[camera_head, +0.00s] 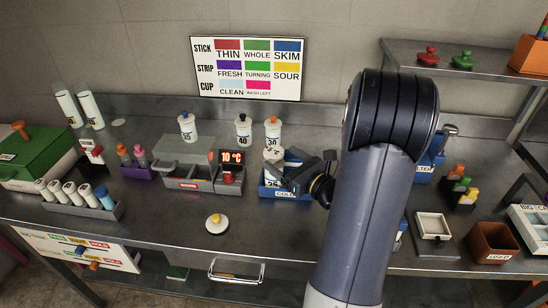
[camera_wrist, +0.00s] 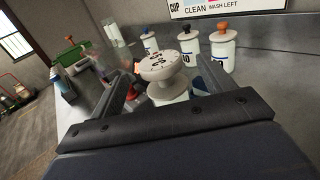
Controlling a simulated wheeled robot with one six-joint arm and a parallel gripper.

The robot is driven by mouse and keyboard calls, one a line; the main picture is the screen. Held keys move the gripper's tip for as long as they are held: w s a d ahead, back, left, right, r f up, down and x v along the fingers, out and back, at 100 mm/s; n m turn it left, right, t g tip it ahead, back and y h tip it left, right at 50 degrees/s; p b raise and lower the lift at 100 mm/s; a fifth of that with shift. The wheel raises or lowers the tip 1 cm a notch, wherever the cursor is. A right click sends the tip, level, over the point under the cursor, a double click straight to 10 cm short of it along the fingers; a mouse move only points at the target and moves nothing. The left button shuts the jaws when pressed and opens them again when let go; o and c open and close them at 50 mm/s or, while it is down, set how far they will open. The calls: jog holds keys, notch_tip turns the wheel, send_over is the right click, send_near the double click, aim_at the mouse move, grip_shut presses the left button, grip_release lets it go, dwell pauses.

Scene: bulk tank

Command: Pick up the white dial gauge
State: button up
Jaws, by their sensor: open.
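The white dial gauge (camera_wrist: 158,66) has a round tilted face with dark marks and a pale stem and foot. In the wrist view it stands between my open gripper fingers (camera_wrist: 166,77), with gaps visible to the sides. In the head view it shows as a small white shape (camera_head: 273,153) just beyond my gripper (camera_head: 283,168), partly hidden. My gripper is open and holds nothing; I cannot tell whether a finger touches the gauge.
White bottles stand behind the gauge, one with an orange top (camera_head: 273,134). A blue bin (camera_head: 271,190) sits close by my gripper. A grey box (camera_head: 188,170) and a red temperature display (camera_head: 232,157) are to the left.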

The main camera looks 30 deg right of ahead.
aim_at(270, 148)
jog(key=shift+p+x, duration=0.85)
jog(key=shift+x, duration=2.3)
jog(key=shift+r, duration=0.1)
jog(key=c, duration=1.1)
jog(key=shift+c, duration=0.2)
